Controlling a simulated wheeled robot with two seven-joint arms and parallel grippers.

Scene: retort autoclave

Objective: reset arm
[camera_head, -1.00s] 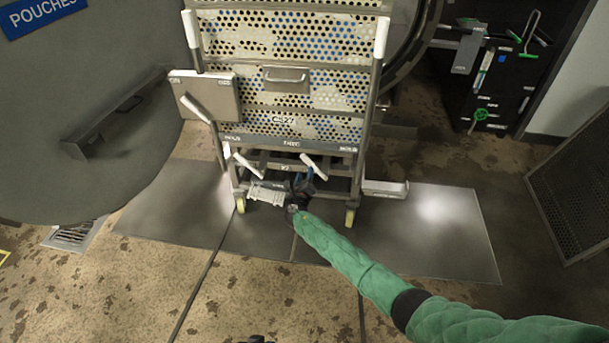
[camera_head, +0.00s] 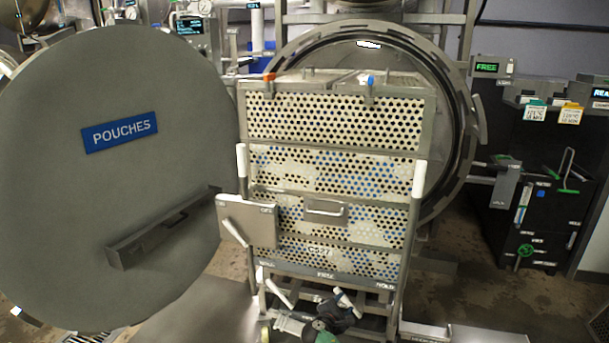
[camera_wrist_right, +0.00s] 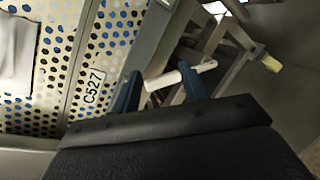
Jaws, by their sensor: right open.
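My right gripper (camera_head: 334,312) is low in front of the cart's base in the head view, dark, with a bit of green sleeve below it. It is beside a white-handled lever (camera_head: 348,302) under the basket. In the right wrist view the two blue fingers (camera_wrist_right: 160,82) are apart, with a white lever handle (camera_wrist_right: 180,75) showing between or beyond them; I cannot tell whether they touch it. The perforated basket cart (camera_head: 330,213) stands upright before the round retort opening (camera_head: 462,130). Its label C527 (camera_wrist_right: 93,88) shows in the wrist view. My left gripper is not visible.
The large round door (camera_head: 70,210) with the POUCHES sign (camera_head: 120,132) stands open at the left. A second white-handled lever (camera_head: 276,292) is at the cart's lower left. A black cabinet (camera_head: 535,170) stands at the right.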

